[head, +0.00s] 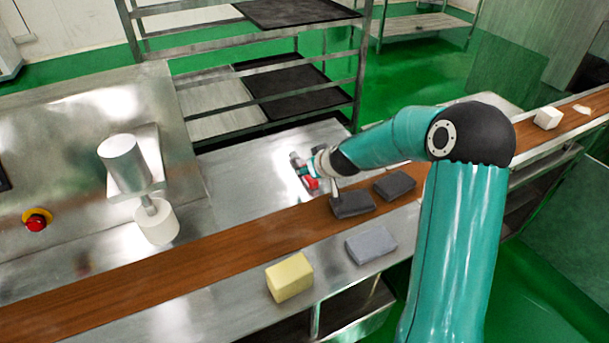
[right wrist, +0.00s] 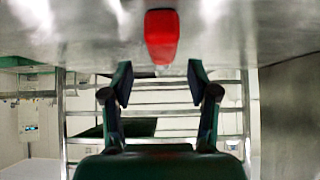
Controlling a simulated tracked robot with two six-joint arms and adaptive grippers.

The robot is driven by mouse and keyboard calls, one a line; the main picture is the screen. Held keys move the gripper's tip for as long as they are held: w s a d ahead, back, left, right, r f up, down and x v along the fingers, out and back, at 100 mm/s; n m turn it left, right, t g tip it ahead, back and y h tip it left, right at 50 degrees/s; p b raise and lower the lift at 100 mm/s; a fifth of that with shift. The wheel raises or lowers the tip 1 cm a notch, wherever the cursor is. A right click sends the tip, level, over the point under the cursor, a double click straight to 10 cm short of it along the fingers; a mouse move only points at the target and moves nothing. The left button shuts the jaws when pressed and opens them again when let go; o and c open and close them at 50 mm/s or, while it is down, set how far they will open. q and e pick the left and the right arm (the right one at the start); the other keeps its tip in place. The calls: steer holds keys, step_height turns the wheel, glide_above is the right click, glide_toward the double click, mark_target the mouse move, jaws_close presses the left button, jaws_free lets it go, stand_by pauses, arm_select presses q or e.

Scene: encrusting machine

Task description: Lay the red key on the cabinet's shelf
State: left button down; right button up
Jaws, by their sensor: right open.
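The red key (head: 312,183) lies on the steel top behind the brown belt in the head view. It also shows in the right wrist view (right wrist: 161,35) as a red block against the steel, just beyond the fingertips. My right gripper (head: 300,168) is beside the key and partly hides it. Its fingers (right wrist: 159,82) are spread in the right wrist view, with nothing between them and the key apart from them. Open shelf space shows below the machine's front edge (head: 350,308); I cannot tell whether this is the cabinet's shelf. My left gripper is not in view.
Two dark blocks (head: 352,204) (head: 394,184) are at the brown belt (head: 150,262). A grey block (head: 370,245) and a yellow block (head: 289,277) sit on the front ledge. A steel cylinder (head: 124,162) stands left. A tray rack (head: 358,75) stands behind.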

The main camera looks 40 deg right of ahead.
steer(key=x, duration=0.4)
steer(key=shift+w+a+f+b, duration=0.1)
steer(key=shift+a+b, duration=0.05)
steer(key=shift+b, duration=0.2)
jaws_close()
